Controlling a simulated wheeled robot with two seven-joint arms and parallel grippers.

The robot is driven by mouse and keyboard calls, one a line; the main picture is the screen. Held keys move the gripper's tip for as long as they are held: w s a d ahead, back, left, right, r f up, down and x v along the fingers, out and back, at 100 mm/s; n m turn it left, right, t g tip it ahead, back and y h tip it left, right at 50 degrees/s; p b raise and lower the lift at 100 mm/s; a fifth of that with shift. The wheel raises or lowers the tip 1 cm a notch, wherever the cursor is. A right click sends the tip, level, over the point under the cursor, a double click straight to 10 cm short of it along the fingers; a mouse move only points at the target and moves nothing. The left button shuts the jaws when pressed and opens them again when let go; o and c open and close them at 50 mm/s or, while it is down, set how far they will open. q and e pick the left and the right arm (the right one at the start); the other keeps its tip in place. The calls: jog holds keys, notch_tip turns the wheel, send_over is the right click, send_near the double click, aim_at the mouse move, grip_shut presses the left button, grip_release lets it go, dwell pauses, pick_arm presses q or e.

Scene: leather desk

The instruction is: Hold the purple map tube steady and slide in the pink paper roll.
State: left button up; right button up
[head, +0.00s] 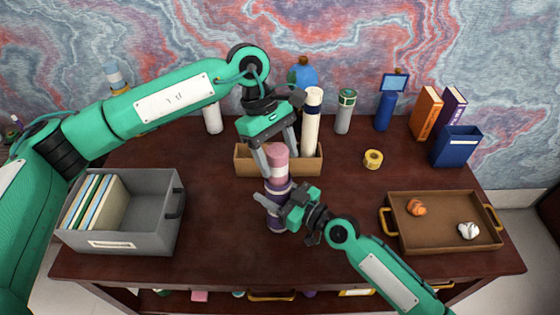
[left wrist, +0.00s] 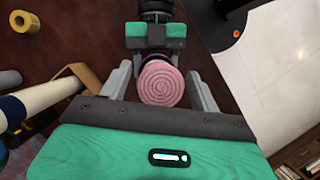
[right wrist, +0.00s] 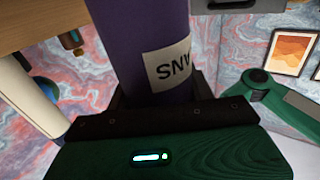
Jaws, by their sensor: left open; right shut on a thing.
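The purple map tube (head: 277,222) stands upright near the middle of the desk. My right gripper (head: 276,203) is shut on it; the right wrist view shows the purple tube (right wrist: 145,40) and part of its white label. The pink paper roll (head: 278,168) stands upright in line with the tube, its lower end at the tube's mouth and a good length sticking out above. How deep it sits is hidden. My left gripper (head: 278,158) is open, with its fingers on either side of the roll. The left wrist view shows the roll's spiral end (left wrist: 162,83) between them.
A tan box (head: 311,167) with a cream roll (head: 312,118) stands just behind. A grey file bin (head: 150,235) is at left, a brown tray (head: 445,240) at right. Yellow tape (head: 373,159) lies behind the tray. The desk right of the tube is mostly clear.

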pick_arm(q)
jog(key=v, duration=1)
pick_arm(e)
jog(key=o, duration=1.1)
